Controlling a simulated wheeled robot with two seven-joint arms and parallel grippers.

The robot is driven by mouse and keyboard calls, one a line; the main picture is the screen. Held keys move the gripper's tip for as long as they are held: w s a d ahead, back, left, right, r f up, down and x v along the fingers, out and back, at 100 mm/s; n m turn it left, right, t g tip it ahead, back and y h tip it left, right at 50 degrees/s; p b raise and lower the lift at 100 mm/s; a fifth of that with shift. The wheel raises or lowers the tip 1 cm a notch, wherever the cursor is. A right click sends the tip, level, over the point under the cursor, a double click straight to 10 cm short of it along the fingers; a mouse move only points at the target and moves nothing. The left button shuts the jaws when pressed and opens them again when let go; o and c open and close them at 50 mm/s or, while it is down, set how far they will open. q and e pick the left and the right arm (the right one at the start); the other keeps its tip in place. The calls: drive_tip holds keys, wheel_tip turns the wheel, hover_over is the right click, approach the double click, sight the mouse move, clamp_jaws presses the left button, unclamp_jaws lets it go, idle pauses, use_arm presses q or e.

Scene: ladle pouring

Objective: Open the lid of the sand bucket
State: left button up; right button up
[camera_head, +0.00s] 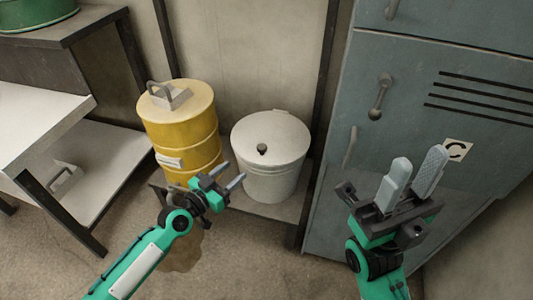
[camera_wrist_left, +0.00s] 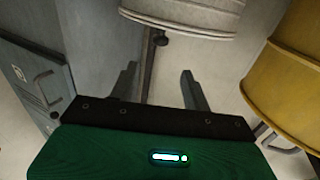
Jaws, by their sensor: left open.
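The white bucket (camera_head: 264,172) stands on a low platform against the wall in the head view, with its lid (camera_head: 285,138) on and a small dark knob (camera_head: 262,149) on top. Its side also shows at the top of the left wrist view (camera_wrist_left: 190,14). My left gripper (camera_head: 233,176) is open and empty, in front of the bucket's lower left side and below lid height in the picture; I cannot tell the exact gap. In the left wrist view its two fingers (camera_wrist_left: 159,84) are apart with nothing between them. My right gripper (camera_head: 417,168) is open and empty before the cabinet.
A yellow drum (camera_head: 183,130) with a grey handle on top stands close to the bucket's left. A blue-grey cabinet (camera_head: 410,110) with handles rises to the right. A shelf unit (camera_head: 120,150) stands at left.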

sight(259, 149)
use_arm(q)
drive_tip(key=b+x, duration=0.1)
drive_tip(key=x, duration=1.2)
drive_tip(key=shift+w+d, duration=0.25)
drive_tip(key=shift+d, duration=0.05)
drive_tip(key=shift+r, duration=0.1)
clamp_jaws()
